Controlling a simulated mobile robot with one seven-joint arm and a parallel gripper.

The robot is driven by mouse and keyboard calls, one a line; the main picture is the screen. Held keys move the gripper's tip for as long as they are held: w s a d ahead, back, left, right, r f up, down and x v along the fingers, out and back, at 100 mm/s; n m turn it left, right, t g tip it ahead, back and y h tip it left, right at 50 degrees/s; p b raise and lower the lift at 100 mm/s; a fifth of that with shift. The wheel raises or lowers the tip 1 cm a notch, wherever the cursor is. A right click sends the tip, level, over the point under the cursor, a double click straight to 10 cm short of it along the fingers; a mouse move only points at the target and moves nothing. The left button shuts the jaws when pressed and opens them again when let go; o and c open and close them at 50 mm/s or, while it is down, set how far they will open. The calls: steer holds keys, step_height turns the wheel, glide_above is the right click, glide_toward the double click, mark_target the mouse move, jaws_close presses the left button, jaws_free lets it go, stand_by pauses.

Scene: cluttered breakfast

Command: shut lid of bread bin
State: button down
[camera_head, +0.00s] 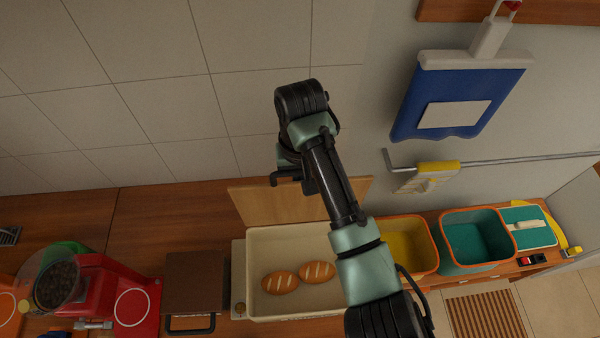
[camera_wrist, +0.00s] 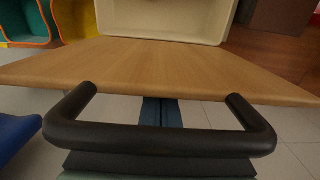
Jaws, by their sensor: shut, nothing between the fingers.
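The cream bread bin (camera_head: 258,245) stands on the counter with two loaves (camera_head: 298,278) inside. Its wooden lid (camera_head: 250,205) is open, standing up at the back. In the wrist view the lid (camera_wrist: 170,65) spans the picture, with the bin (camera_wrist: 160,37) beyond it. A black bar handle (camera_wrist: 160,140) sticks out past the lid's free edge. My gripper (camera_wrist: 160,112) shows as shut, dark blue fingers at the lid's edge, partly behind the handle bar. Their tips are hidden, so contact cannot be told. In the head view my arm crosses over the bin and hides the fingers.
A yellow bin (camera_head: 424,235) and a teal bin (camera_head: 450,258) stand right of the bread bin. A brown box (camera_head: 195,285) and a red grinder (camera_head: 95,290) stand left.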

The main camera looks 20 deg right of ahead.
steer(key=shift+s+a+p, duration=0.15)
steer(key=shift+s+p, duration=0.4)
steer(key=shift+s, duration=0.15)
steer(key=shift+s+a+p, duration=0.1)
steer(key=shift+s+p, duration=0.45)
steer(key=shift+s, duration=0.1)
steer(key=s, duration=0.1)
steer(key=p, duration=0.1)
steer(key=s, duration=0.1)
steer(key=shift+s+a+f+p, duration=0.3)
